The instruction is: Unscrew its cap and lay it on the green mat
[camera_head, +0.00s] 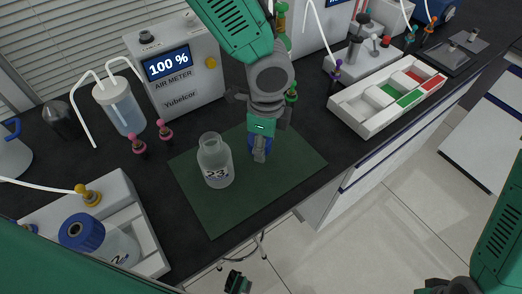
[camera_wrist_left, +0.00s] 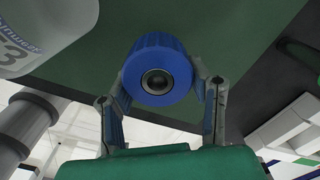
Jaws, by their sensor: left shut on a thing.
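My left gripper (camera_head: 260,148) points down over the right part of the green mat (camera_head: 222,218), shut on a blue cap (camera_head: 253,144). In the left wrist view the cap (camera_wrist_left: 165,47) sits between the two fingers, its round dark centre facing the camera and the green mat (camera_wrist_left: 230,35) behind it. Whether the cap touches the mat is unclear. The clear bottle (camera_head: 216,163) marked 23 stands upright and open on the mat, left of the gripper; part of it shows in the left wrist view (camera_wrist_left: 35,30).
An air meter (camera_head: 182,75) reading 100 % stands behind the mat. A white rack (camera_head: 130,205) with a blue-capped bottle (camera_head: 85,235) is at the left front. A white sorting tray (camera_head: 350,113) with red and green sections lies right. The mat's front part is clear, near the bench edge.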

